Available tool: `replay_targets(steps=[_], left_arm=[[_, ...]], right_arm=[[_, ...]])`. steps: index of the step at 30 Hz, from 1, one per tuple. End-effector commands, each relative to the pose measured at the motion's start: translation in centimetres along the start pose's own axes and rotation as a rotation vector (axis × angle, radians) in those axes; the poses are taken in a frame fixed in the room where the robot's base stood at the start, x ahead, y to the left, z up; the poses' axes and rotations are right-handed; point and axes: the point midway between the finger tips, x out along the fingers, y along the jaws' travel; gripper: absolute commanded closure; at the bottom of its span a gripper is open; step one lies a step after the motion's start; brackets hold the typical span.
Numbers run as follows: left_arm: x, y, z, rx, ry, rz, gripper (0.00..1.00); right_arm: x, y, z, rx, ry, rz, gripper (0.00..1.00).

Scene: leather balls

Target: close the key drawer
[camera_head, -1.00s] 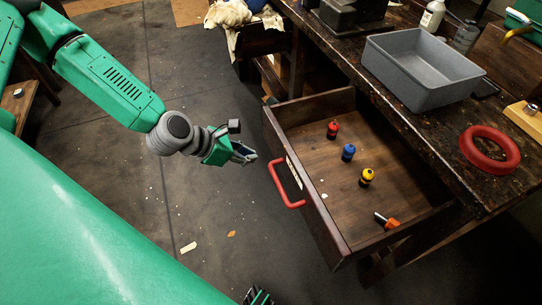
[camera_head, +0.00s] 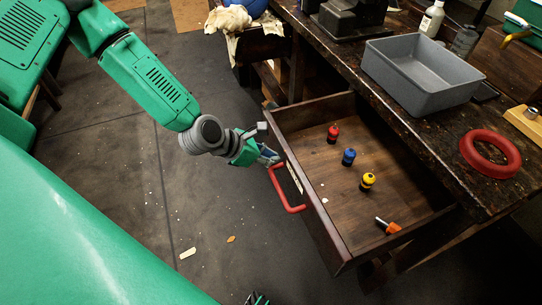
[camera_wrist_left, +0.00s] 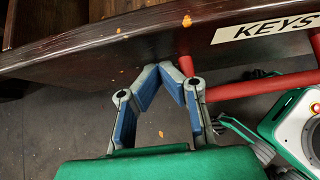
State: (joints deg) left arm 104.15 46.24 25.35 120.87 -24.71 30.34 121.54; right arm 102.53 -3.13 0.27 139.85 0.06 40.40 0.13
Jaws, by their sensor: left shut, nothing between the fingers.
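The key drawer (camera_head: 350,243) stands pulled out from the workbench, with a red bar handle (camera_head: 287,197) on its front. In the left wrist view, its dark front (camera_wrist_left: 120,45) carries a "KEYS" label (camera_wrist_left: 265,27), and the red handle (camera_wrist_left: 250,88) is at the right. My left gripper (camera_head: 272,158) is shut and empty, its tips at the drawer front beside the handle's far end. In the wrist view, the closed fingertips (camera_wrist_left: 165,68) meet just below the front; I cannot tell whether they touch. A green and black part of mine barely shows at the bottom edge of the head view.
In the drawer stand a red (camera_head: 333,134), a blue (camera_head: 348,157) and a yellow bottle-like item (camera_head: 367,181); an orange-handled tool (camera_head: 388,225) lies near the right end. The workbench holds a grey bin (camera_head: 421,97) and a red ring (camera_head: 490,153).

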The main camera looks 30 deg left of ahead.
Motion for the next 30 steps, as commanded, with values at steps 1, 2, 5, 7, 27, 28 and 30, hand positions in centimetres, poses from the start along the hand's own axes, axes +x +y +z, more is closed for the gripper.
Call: replay_targets(steps=[1,2,5,7,27,28,30], left_arm=[[0.3,0.0,0.2,0.002,-0.002,0.000,1.00],[0.6,0.0,0.4,0.002,-0.002,0.000,1.00],[1.6,0.0,1.3,0.004,-0.004,0.000,1.00],[2.6,-0.1,2.1,0.004,-0.004,-0.001,1.00],[15.7,-0.1,14.1,0.004,-0.005,0.000,1.00],[16.1,-0.1,14.6,0.004,-0.005,0.000,1.00],[17.2,-0.1,15.6,0.003,-0.005,0.001,1.00]], right_arm=[[0.2,0.0,0.0,0.000,0.000,0.000,0.60],[0.3,0.0,0.0,0.000,0.000,0.000,0.60],[0.8,0.0,0.0,0.000,0.000,0.000,0.60],[1.2,0.0,0.1,0.000,0.000,0.000,0.60],[4.9,0.0,0.3,0.000,0.000,0.000,0.60],[5.0,0.0,0.3,0.000,0.000,0.000,0.60],[5.1,0.0,0.3,0.000,0.000,0.000,0.60]])
